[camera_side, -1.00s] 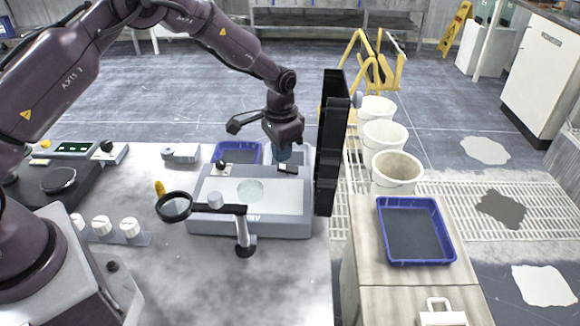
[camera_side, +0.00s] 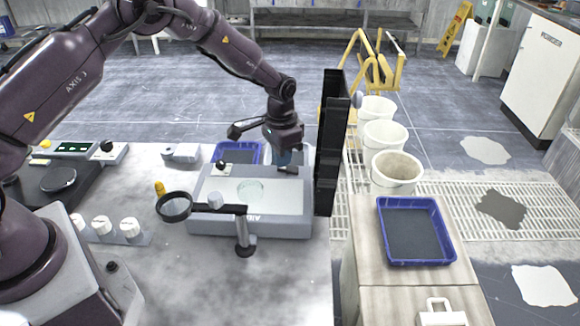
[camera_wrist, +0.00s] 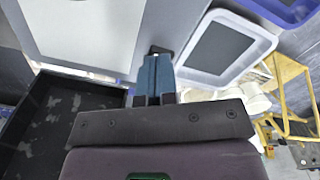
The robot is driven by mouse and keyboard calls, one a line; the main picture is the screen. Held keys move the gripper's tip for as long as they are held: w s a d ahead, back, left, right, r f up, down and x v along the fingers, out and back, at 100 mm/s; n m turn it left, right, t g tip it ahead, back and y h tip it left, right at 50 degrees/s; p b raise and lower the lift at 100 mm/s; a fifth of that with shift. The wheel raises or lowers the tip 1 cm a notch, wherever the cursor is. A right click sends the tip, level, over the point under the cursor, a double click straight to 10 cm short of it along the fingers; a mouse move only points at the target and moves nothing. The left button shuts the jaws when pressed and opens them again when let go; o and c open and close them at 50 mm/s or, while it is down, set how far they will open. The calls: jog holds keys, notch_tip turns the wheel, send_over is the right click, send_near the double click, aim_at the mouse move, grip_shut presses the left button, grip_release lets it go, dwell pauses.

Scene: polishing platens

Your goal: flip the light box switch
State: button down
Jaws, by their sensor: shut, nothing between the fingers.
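The light box (camera_side: 205,225) is a grey case with a pale flat panel (camera_side: 280,196) on top, standing on the bench. A small black switch (camera_side: 287,170) sits on its back right edge. In the wrist view, the switch (camera_wrist: 159,49) shows just beyond my fingertips, partly hidden by them. My gripper (camera_side: 285,160) points down over the box's back right corner, its blue fingers shut and empty. In the wrist view, the fingers (camera_wrist: 155,72) are together with their tips at the switch. I cannot tell whether they touch it or which way it is set.
A tall black panel (camera_side: 331,145) stands close right of my gripper. A white-rimmed tray (camera_wrist: 186,72) and a blue tray (camera_side: 221,148) lie behind the box. A black knob (camera_side: 221,165) is on its back left. A magnifier (camera_side: 174,206) on a stand (camera_side: 242,235) is in front.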

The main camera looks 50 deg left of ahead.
jog(key=shift+f, duration=0.5)
jog(key=shift+r, duration=3.5)
jog(key=shift+s+f+n+g, duration=0.2)
jog(key=shift+s+f, duration=0.1)
jog(key=shift+s, duration=0.35)
jog(key=shift+s+f+n+g, duration=0.2)
jog(key=shift+s+f, duration=0.05)
jog(key=shift+s, duration=0.35)
jog(key=s+r+n+t, duration=0.1)
jog(key=s+r+t, duration=0.2)
jog(key=s+r, duration=0.8)
jog(key=s+d+r+n+t, duration=0.1)
jog(key=s+r+t, duration=0.2)
jog(key=s+r, duration=0.9)
jog(key=s, duration=0.4)
jog(key=shift+s, duration=0.3)
